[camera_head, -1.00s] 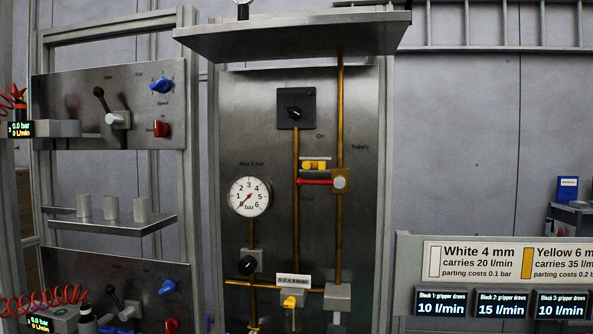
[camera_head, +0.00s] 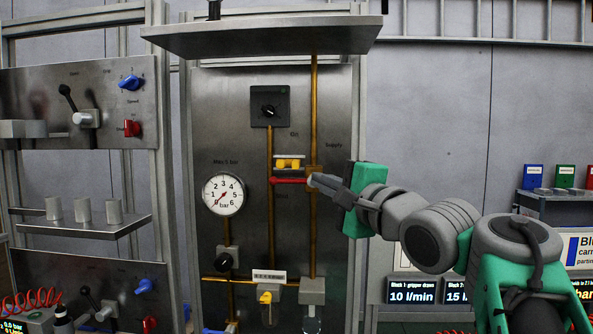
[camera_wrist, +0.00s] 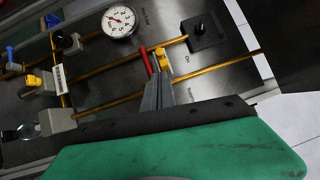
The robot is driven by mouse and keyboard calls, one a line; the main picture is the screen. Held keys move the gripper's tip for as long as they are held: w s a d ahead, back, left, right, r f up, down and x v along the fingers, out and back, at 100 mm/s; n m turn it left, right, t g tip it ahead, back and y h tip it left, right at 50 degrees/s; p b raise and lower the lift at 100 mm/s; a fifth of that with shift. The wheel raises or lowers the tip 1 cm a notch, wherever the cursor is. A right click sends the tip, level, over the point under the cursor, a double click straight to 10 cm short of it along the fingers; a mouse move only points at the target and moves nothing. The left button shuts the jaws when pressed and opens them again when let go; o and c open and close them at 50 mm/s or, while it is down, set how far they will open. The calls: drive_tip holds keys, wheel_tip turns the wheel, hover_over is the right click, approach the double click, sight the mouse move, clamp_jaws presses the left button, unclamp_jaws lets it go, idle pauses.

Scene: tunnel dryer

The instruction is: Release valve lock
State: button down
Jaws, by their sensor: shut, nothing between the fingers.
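A yellow lock piece (camera_head: 289,164) sits on the brass pipework of the middle panel, just above a red valve lever (camera_head: 288,181) that lies level and points left. My gripper (camera_head: 314,181) reaches in from the right, and its shut fingertips are at the valve body at the lever's right end. In the wrist view the narrow fingers (camera_wrist: 158,92) point toward the yellow lock (camera_wrist: 161,56) and the red lever (camera_wrist: 147,62). Whether the fingertips touch the valve or the lock cannot be told. The valve body is mostly hidden behind the fingers.
A pressure gauge (camera_head: 223,194) reads near zero at the left. A black rotary switch (camera_head: 269,107) sits above the lever. A steel shelf (camera_head: 265,37) overhangs the panel. Lower down are a yellow knob (camera_head: 265,297) and brass pipes (camera_head: 229,281).

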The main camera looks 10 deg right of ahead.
drive_tip(key=shift+a+r, duration=0.1)
drive_tip(key=p, duration=0.4)
approach(288, 163)
drive_tip(key=x, duration=0.2)
drive_tip(key=a+x, duration=0.1)
drive_tip(key=x, duration=0.1)
drive_tip(key=shift+w, duration=0.25)
drive_tip(key=shift+b, duration=0.3)
